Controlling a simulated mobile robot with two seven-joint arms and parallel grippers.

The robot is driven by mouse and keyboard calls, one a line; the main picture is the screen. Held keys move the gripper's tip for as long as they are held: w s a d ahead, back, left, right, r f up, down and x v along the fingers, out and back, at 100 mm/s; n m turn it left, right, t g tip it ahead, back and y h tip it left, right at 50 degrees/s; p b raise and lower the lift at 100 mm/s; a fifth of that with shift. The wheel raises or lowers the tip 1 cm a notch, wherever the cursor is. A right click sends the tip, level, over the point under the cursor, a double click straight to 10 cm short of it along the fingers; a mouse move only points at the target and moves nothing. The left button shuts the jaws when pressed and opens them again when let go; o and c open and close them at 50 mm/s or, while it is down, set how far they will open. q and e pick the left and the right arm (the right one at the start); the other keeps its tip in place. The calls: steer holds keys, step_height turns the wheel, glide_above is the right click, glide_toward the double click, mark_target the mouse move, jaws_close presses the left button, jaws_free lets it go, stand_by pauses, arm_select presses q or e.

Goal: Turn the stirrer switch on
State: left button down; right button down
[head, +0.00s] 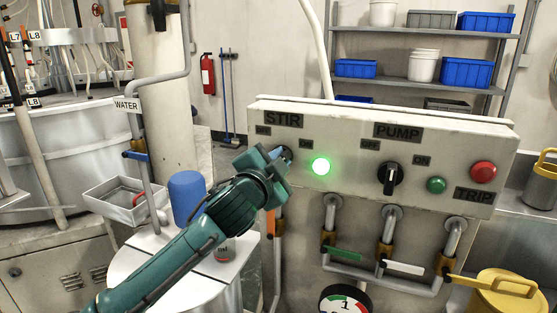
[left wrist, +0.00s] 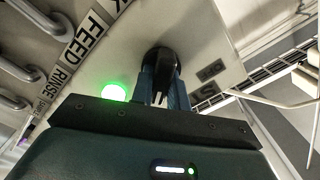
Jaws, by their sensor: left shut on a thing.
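The control panel (head: 345,135) carries a STIR label (head: 284,119) with OFF at its left and ON at its right. My left gripper (head: 279,160) is at the black stirrer switch (head: 287,152) below this label and mostly hides it. The left wrist view shows the gripper's fingers (left wrist: 163,90) shut on the switch's dark knob (left wrist: 160,58). The knob's exact angle is hard to tell. The round lamp (head: 320,166) right of the switch glows green; it also glows in the left wrist view (left wrist: 115,92). My right gripper is not in view.
Right of the lamp are the PUMP switch (head: 390,178), its handle vertical, a green button (head: 436,185) and a red TRIP button (head: 483,171). Pipes with valve handles (head: 345,254) hang below the panel. A blue container (head: 187,196) stands left, beside my left arm.

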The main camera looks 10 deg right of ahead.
arm_select(q)
steer(key=shift+m, duration=0.5)
steer(key=c, duration=1.4)
jaws_free()
steer(key=shift+o, duration=0.2)
steer(key=b+v, duration=0.2)
steer(key=v, duration=1.1)
steer(key=shift+b, duration=0.4)
steer(key=shift+a, duration=0.1)
